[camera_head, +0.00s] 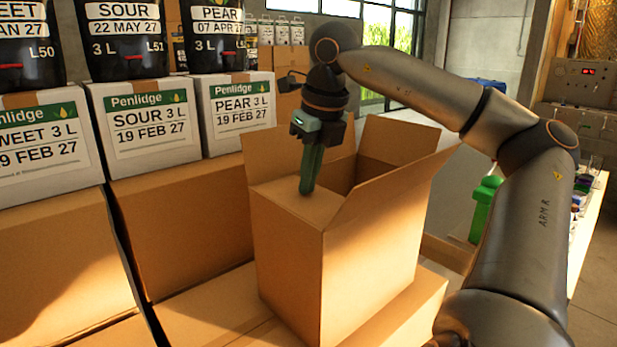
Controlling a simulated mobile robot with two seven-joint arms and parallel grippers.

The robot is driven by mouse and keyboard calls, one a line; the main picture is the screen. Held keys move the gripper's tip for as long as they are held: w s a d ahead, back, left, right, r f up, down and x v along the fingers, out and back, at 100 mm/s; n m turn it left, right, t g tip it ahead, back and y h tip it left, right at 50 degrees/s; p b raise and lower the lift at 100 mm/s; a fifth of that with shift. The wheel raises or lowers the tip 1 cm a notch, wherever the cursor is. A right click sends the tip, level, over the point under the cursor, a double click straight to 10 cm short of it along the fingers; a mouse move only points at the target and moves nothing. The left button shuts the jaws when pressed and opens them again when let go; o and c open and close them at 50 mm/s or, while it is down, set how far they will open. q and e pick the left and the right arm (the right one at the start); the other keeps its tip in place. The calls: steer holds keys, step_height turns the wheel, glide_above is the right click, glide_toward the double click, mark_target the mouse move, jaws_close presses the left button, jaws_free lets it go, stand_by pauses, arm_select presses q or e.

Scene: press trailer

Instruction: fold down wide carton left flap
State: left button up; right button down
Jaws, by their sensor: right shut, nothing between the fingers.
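The wide carton (290,258) stands upright in the middle of the head view. Its left flap (285,193) lies about flat over the left part of the opening. The far flap (265,153), the near flap (390,190) and the right flap (397,141) stand up, and the dark inside shows between them. My right gripper (306,190) points down with its green fingers shut and empty. Its fingertips are at the left flap's upper face; I cannot tell whether they touch it. My left gripper is not in view.
The carton stands on other brown boxes (405,318). White labelled Penlidge boxes (138,158) on brown cartons (175,235) crowd the left side, with dark labelled pouches (120,35) above. A green object (485,208) and a cluttered table (585,240) are at the right, behind my right arm.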

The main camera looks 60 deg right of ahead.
steer(key=p+v, duration=0.2)
steer(key=v, duration=0.1)
steer(key=shift+w+d, duration=0.15)
steer(key=shift+w, duration=0.2)
steer(key=p+v, duration=0.3)
steer(key=shift+w+r, duration=0.25)
steer(key=shift+w, duration=0.05)
arm_select(q)
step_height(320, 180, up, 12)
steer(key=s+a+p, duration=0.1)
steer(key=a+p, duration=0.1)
steer(key=p, duration=0.6)
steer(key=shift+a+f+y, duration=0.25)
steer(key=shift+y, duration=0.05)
arm_select(e)
steer(key=w+v, duration=0.1)
steer(key=v, duration=0.7)
steer(key=shift+w+d+r, duration=0.2)
steer(key=shift+w+d, duration=0.15)
steer(key=shift+w, duration=0.05)
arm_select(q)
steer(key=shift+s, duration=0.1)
